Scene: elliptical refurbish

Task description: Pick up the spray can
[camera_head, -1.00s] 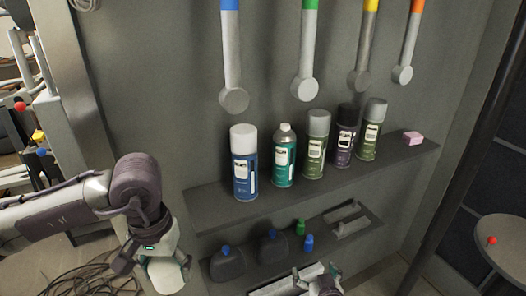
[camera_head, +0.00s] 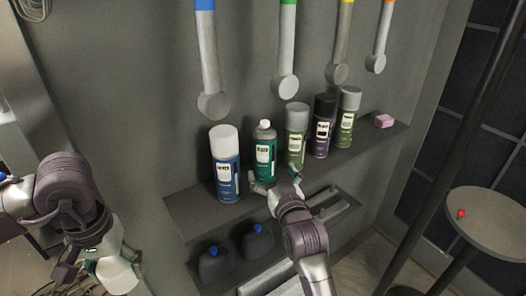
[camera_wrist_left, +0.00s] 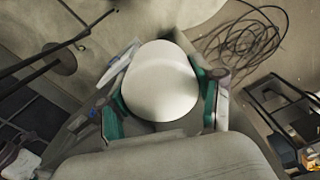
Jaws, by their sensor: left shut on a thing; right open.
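My left gripper (camera_head: 118,274) is low at left, shut on a rounded white object, which fills the left wrist view's middle (camera_wrist_left: 161,82).
A pink block (camera_head: 384,121) lies at the shelf's right end. Dark bottles with blue caps (camera_head: 258,240) stand on the lower shelf. Hammer-like tools (camera_head: 213,104) hang above the cans. A round table (camera_head: 490,220) stands at right. Cables (camera_wrist_left: 240,42) lie on the floor.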

